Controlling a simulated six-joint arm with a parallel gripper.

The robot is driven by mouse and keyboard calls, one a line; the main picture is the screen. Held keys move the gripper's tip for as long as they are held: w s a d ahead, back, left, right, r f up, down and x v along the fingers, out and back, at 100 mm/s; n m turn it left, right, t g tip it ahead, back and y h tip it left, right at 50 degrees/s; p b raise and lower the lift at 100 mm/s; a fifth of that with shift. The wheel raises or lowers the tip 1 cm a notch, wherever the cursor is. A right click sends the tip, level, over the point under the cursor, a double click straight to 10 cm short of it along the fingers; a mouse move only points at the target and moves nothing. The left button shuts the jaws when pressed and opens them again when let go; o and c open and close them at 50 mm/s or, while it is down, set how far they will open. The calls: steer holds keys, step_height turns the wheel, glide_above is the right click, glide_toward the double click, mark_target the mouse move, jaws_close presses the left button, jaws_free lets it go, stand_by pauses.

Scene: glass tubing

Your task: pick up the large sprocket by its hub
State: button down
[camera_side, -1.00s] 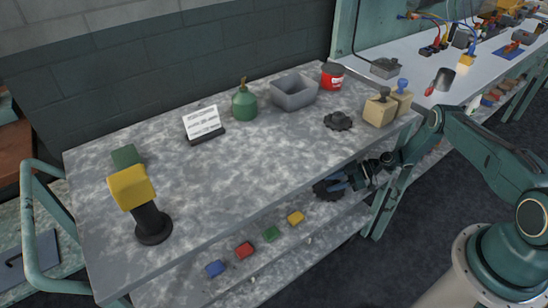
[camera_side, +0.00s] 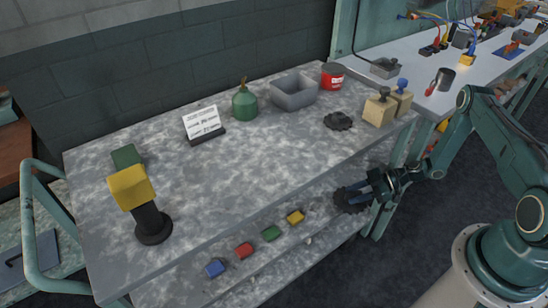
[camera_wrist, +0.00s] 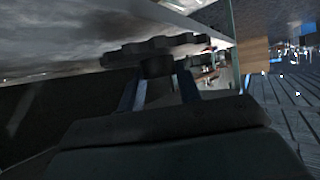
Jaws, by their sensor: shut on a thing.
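The large sprocket (camera_side: 349,199) is dark and toothed. In the side view it is below the level of the bench top, near the right end of the lower shelf. My gripper (camera_side: 364,190) comes to it from the right, its blue fingers at the sprocket. In the wrist view the sprocket (camera_wrist: 165,46) shows edge-on, with its short round hub (camera_wrist: 158,66) between the two fingers of my gripper (camera_wrist: 158,75), which are shut on it. A smaller dark sprocket (camera_side: 338,121) lies on the bench top. Whether the held sprocket touches the lower shelf I cannot tell.
The bench top (camera_side: 270,165) overhangs the lower shelf, close above my gripper. Several coloured blocks, including a yellow one (camera_side: 295,217), lie on the shelf left of the sprocket. Wooden blocks (camera_side: 379,110) stand at the top's right end, above a bench leg (camera_side: 386,207).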

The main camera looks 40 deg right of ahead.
steer(key=s, duration=0.8)
steer(key=shift+s, duration=0.15)
steer(key=shift+r, duration=0.15)
